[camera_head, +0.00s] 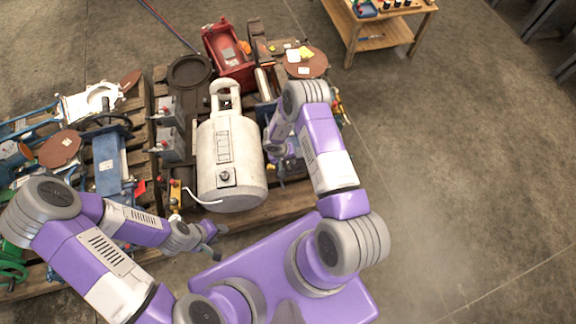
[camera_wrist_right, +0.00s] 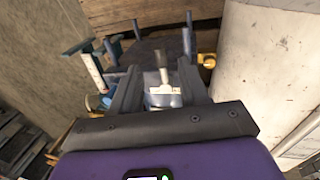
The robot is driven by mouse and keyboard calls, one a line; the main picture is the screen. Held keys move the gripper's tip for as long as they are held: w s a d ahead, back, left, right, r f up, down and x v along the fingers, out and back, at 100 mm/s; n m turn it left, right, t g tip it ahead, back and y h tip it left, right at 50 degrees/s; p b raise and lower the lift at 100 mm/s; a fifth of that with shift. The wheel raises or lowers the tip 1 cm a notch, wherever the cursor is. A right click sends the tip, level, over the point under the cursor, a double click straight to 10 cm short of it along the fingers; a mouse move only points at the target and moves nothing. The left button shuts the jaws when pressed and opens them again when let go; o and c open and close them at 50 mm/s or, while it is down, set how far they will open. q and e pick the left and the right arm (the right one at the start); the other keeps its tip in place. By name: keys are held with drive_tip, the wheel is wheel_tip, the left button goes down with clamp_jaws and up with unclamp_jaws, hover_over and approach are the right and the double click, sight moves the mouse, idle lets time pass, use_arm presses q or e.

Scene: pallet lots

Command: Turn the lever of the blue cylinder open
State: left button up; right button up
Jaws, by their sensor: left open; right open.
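A blue part (camera_head: 265,113), perhaps the blue cylinder, shows between the white tank and my right arm in the head view; my arm hides most of it. In the right wrist view, a dark blue body (camera_wrist_right: 150,49) lies beyond the fingers. A pale fitting with a grey stem (camera_wrist_right: 163,92) shows between the fingers; I cannot tell whether it is the lever or whether a finger touches it. My right gripper (camera_head: 279,168) is open, pointing down right of the tank; its fingers show in the wrist view (camera_wrist_right: 160,88). My left gripper (camera_head: 218,241) is open and empty near the pallet's front edge.
The large white tank (camera_head: 231,160) stands close beside my right gripper. Grey valve boxes (camera_head: 170,143), a red machine part (camera_head: 228,52) and a brown disc (camera_head: 306,64) crowd the pallet. A wooden table (camera_head: 381,38) stands behind. The floor at right is clear.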

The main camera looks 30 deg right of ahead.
sight(289, 166)
drive_tip(key=shift+b+x, duration=0.5)
drive_tip(key=shift+x, duration=1.4)
clamp_jaws()
